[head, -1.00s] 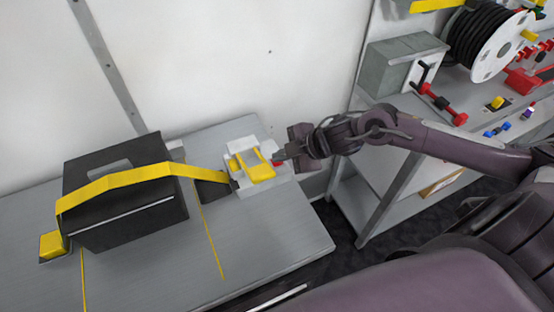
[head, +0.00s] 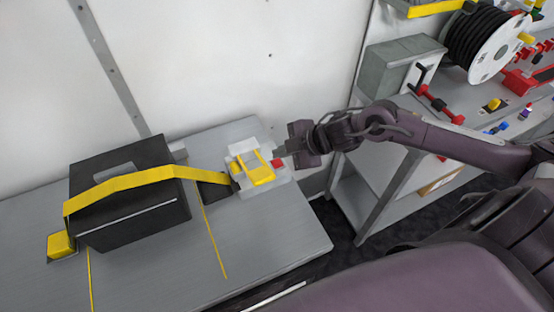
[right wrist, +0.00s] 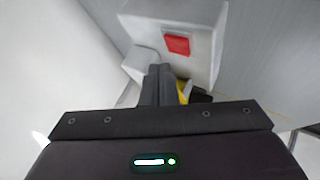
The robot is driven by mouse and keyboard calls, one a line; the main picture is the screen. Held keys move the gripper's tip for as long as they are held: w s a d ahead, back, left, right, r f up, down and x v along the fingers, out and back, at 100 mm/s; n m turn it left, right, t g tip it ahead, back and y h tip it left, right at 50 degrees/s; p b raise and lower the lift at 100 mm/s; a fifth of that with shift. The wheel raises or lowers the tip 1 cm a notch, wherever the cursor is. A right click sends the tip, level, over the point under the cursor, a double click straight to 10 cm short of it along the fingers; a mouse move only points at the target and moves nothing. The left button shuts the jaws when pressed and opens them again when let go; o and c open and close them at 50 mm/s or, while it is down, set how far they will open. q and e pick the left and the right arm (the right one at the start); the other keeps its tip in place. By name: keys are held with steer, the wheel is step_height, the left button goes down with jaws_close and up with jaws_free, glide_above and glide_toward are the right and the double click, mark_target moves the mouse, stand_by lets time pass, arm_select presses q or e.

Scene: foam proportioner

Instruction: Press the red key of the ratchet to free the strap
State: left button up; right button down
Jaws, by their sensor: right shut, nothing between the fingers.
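The ratchet (head: 247,185) is a pale grey block with a yellow handle (head: 260,175) on the grey table. Its red key (head: 278,163) is on the right side; it also shows clearly in the right wrist view (right wrist: 177,44). A yellow strap (head: 130,180) runs from the ratchet over a black box (head: 130,210). My right gripper (head: 280,154) is shut and empty, its fingertips beside the red key. In the right wrist view the shut fingertips (right wrist: 159,70) lie just below and left of the key, with no clear contact. My left gripper is not in view.
The grey table (head: 270,235) has bare room in front of the ratchet. A white wall (head: 210,70) stands close behind. To the right, a bench holds a grey box (head: 395,65), a black hose reel (head: 485,45) and red fittings (head: 440,105). A yellow block (head: 60,245) anchors the strap's left end.

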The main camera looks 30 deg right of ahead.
mark_target(282, 164)
step_height(282, 164, up, 4)
steer(key=p, duration=0.3)
steer(key=shift+r+p, duration=0.2)
steer(key=shift+p, duration=0.15)
steer(key=shift+f, duration=0.1)
stand_by(0.4)
